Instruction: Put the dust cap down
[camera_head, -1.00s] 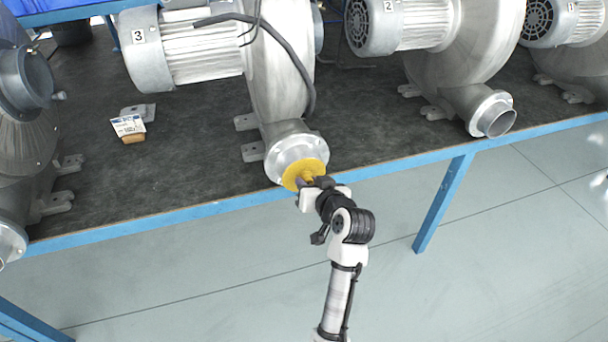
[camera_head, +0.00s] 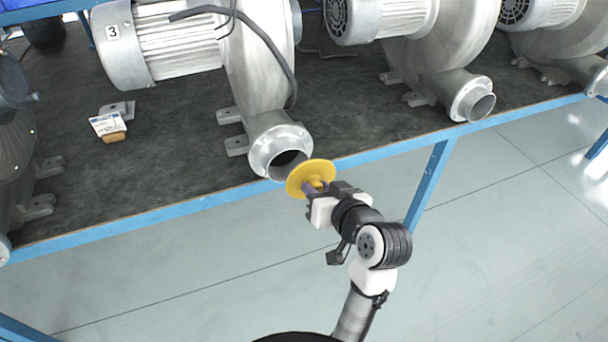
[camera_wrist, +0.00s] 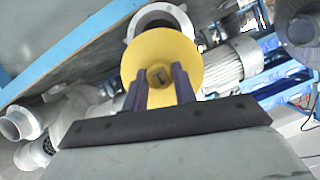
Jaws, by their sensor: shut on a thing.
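The yellow dust cap (camera_head: 318,170) is a round disc with a stub handle. My gripper (camera_head: 316,187) is shut on that handle and holds the cap just in front of the bench edge, over the floor. In the wrist view the cap (camera_wrist: 160,52) faces me, with the purple fingers of my gripper (camera_wrist: 160,88) on both sides of its handle. The outlet (camera_head: 272,143) of blower 3 is just behind the cap and apart from it; its dark opening shows. The wrist view shows part of its rim (camera_wrist: 157,12) behind the cap.
The dark bench top (camera_head: 170,155) has free room left of blower 3 (camera_head: 262,80). A small card on a wooden block (camera_head: 110,127) stands there. Blower 2 (camera_head: 440,50) is to the right. A blue rail (camera_head: 150,219) runs along the bench's front edge.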

